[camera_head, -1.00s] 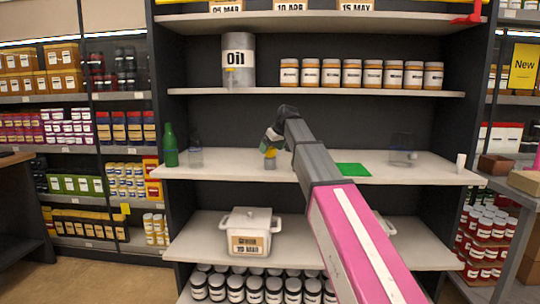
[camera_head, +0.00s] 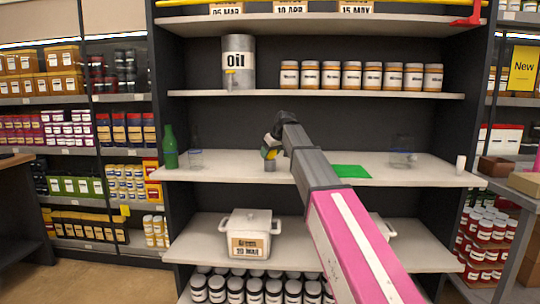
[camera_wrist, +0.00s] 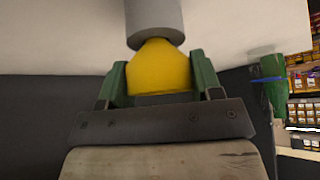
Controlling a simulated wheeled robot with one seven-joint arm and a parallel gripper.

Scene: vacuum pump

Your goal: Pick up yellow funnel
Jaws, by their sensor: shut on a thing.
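The yellow funnel (camera_wrist: 160,68) is between the two green fingers of my gripper (camera_wrist: 160,78) in the wrist view, with the fingers closed against its sides. The wrist picture looks upside down. A grey cylinder (camera_wrist: 153,18) meets the funnel's narrower end there; I cannot tell whether they still touch. In the head view, the funnel (camera_head: 270,154) is a small yellow patch just above the grey cylinder (camera_head: 270,165) on the middle shelf. My gripper (camera_head: 270,150) partly hides it.
The middle shelf (camera_head: 225,171) also holds a green bottle (camera_head: 170,147), clear glassware (camera_head: 195,155), a green mat (camera_head: 351,171), a clear vessel (camera_head: 402,152) and a white cup (camera_head: 460,163). The upper shelf (camera_head: 262,92), with an oil can (camera_head: 239,62) and jars, is overhead.

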